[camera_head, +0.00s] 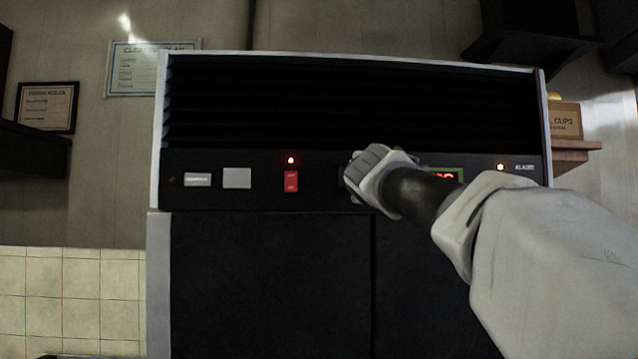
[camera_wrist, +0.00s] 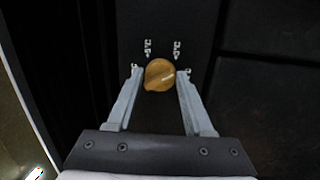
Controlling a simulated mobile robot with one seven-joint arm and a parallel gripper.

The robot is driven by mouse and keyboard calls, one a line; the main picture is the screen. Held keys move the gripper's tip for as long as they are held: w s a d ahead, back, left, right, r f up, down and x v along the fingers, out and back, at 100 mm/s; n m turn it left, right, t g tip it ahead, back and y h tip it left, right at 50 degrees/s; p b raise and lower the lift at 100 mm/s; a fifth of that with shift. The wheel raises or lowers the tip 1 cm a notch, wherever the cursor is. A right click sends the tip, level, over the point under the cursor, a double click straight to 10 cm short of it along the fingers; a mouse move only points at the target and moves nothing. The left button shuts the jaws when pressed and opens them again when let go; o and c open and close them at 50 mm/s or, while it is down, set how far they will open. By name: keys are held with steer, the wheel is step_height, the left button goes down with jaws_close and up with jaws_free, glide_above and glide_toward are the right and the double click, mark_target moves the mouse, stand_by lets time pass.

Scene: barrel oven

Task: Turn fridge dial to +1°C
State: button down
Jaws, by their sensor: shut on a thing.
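The fridge (camera_head: 270,280) is a wide dark unit with a light frame and a black control strip. Its dial (camera_wrist: 159,75) is a round orange-brown knob in the middle of the wrist view, with small white marks around it. My gripper (camera_wrist: 160,73) has one finger on each side of the dial and is shut on it. In the head view my gripper (camera_head: 352,172) is against the control strip and hides the dial. A red digital display (camera_head: 446,176) is partly covered by my arm, so its reading cannot be told.
A red switch (camera_head: 291,181) with a lit red lamp (camera_head: 291,160) above it is left of my gripper. Dark louvres (camera_head: 350,105) run above the strip.

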steer(key=m+b, duration=0.1)
steer(key=m, duration=0.5)
steer(key=shift+f+m+g, duration=0.15)
steer(key=shift+m+g, duration=0.15)
steer(key=shift+g, duration=0.1)
stand_by(0.3)
steer(key=shift+c, duration=1.6)
jaws_free()
steer(key=shift+w+a, duration=0.1)
steer(key=shift+s, duration=0.2)
steer(key=s+a+b, duration=0.2)
steer(key=s+b, duration=0.3)
steer(key=s, duration=1.2)
steer(key=shift+a, duration=0.2)
